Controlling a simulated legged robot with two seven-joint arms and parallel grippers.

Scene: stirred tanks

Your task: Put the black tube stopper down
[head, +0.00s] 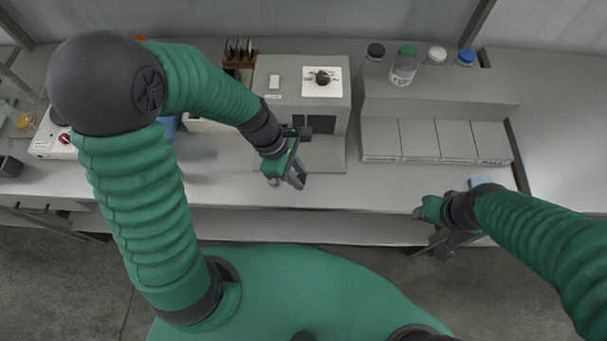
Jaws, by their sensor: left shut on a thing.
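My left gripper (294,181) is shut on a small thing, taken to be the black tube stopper. The thing is too small and too covered by the fingers to make out. The gripper points down in front of the grey box with a dial (335,95), over the grey plate at its foot (325,158). I cannot tell how far above the plate it is. My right gripper (446,248) hangs by the bench's front edge at the right, apart from the other things; its jaws are too dark and small to read.
A brown rack (240,60) with dark upright items stands left of the box. Several lidded jars, including a green-capped one (403,68), stand on the raised grey shelf (440,95) at right. The right bench (555,130) is clear.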

